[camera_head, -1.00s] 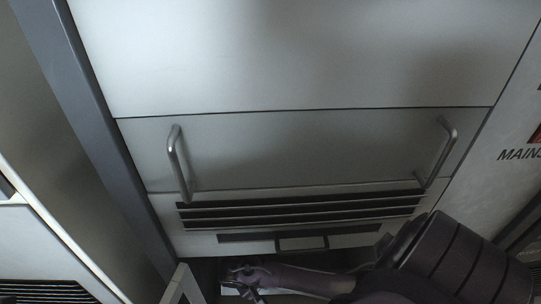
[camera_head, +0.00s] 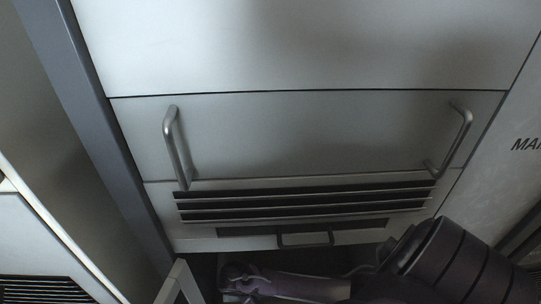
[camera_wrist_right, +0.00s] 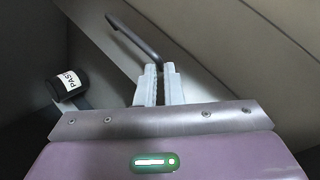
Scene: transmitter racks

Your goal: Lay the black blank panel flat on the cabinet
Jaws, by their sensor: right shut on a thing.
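In the right wrist view my right gripper (camera_wrist_right: 158,88) has its two pale ridged fingers shut on the lower end of a dark, narrow bar (camera_wrist_right: 135,38). The bar slants up to the left from the fingertips. I cannot tell whether this bar is the black blank panel seen on its edge; no broad black panel face shows in either view. In the head view a pale grey cabinet front (camera_head: 300,45) fills most of the picture. My right arm comes in from the lower right; its fingers cannot be made out there. My left gripper is not in view.
The cabinet has a drawer front with two upright metal handles (camera_head: 178,148) (camera_head: 458,140), dark vent slots (camera_head: 300,200) and a small handle (camera_head: 303,239) below. A grey post (camera_head: 85,120) stands left. A black cylinder with a white label (camera_wrist_right: 68,84) is beside my right gripper.

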